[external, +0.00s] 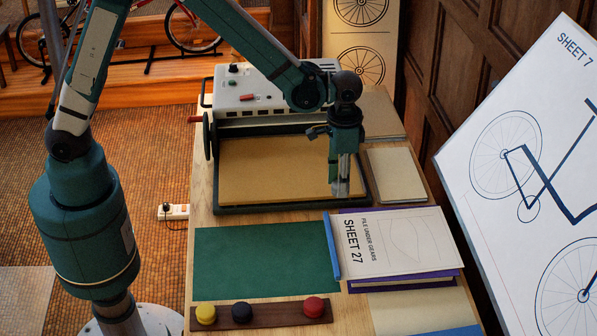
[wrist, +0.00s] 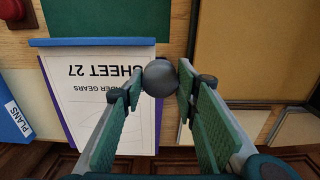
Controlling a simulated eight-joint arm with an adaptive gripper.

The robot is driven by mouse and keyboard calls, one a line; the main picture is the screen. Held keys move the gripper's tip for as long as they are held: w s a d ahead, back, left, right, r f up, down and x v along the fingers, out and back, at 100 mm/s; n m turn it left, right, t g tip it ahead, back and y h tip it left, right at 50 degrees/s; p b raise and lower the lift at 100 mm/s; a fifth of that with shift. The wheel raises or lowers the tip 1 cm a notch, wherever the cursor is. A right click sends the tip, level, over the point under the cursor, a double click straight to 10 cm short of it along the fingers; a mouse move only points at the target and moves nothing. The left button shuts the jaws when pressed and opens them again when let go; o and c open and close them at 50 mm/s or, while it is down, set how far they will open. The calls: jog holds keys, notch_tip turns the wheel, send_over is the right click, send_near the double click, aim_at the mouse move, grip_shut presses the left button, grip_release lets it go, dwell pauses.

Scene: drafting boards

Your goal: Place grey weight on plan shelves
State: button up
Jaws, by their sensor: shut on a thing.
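The grey weight (wrist: 160,78) is a dark, smooth, round piece between my fingertips in the wrist view. My gripper (external: 341,188) is shut on it and points down over the right front part of the tan board in the external view. The weight cannot be made out clearly there. A blue item labelled PLANS (wrist: 12,125) is at the left edge of the wrist view, mostly cut off; I cannot tell whether it is the plan shelves. A white drawing marked SHEET 27 (external: 392,243) lies on a purple-edged stack in front of my gripper.
The dark-framed tan board (external: 265,170) lies below my gripper, with a white control box (external: 255,90) behind. A green mat (external: 265,262) and a strip with black, yellow and red knobs (external: 262,314) lie in front. A large bicycle drawing (external: 530,190) leans at right.

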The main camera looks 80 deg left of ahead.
jog(key=s+d+b, duration=0.2)
jog(key=s+d, duration=0.6)
jog(key=s, duration=0.4)
jog(key=b, duration=0.2)
send_over(264, 258)
jog(key=shift+a+f, duration=0.1)
jog(key=shift+f, duration=0.75)
jog(key=shift+f, duration=0.1)
jog(key=shift+f+b, duration=0.6)
jog(key=shift+f, duration=2.25)
jog(key=shift+f+b, duration=0.5)
jog(key=shift+f, duration=1.55)
jog(key=shift+f, duration=0.2)
jog(key=o, duration=1.2)
jog(key=shift+c, duration=0.2)
